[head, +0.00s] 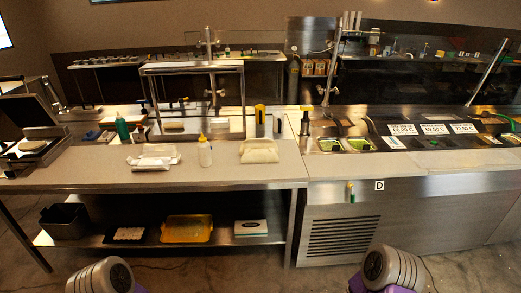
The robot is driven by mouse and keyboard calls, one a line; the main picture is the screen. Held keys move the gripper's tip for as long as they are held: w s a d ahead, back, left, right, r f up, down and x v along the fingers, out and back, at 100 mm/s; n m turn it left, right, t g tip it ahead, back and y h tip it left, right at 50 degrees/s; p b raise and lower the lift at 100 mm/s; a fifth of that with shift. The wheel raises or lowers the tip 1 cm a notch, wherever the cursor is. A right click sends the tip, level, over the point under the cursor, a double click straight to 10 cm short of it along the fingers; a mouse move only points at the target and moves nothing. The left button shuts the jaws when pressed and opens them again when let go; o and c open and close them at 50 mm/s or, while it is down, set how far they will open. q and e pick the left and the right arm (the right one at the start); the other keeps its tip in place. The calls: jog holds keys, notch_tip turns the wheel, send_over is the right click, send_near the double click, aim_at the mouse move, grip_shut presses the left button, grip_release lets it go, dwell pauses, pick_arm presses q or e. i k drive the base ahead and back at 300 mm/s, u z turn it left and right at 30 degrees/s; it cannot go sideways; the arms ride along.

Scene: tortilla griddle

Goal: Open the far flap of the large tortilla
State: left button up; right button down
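A flat, pale piece with a raised back edge (259,151), which looks like a large tortilla, lies on the counter (225,170) right of the centre-left bottle. It is too small to tell how its far flap lies. Another whitish item (34,146) lies on the open griddle press (25,125) at the far left; I cannot tell whether it is a tortilla. Only rounded grey and purple parts of my arms show at the bottom edge, well away from the counter. Neither gripper is in view.
White wrappers or trays (154,157) and a clear squeeze bottle (205,151) stand left of the pale piece. A green bottle (122,127) is behind. Food wells (345,145) fill the right counter. The front strip of the left counter is clear.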

aim_at(264, 143)
jog(key=u, duration=0.65)
jog(key=i, duration=1.35)
jog(key=z, duration=0.4)
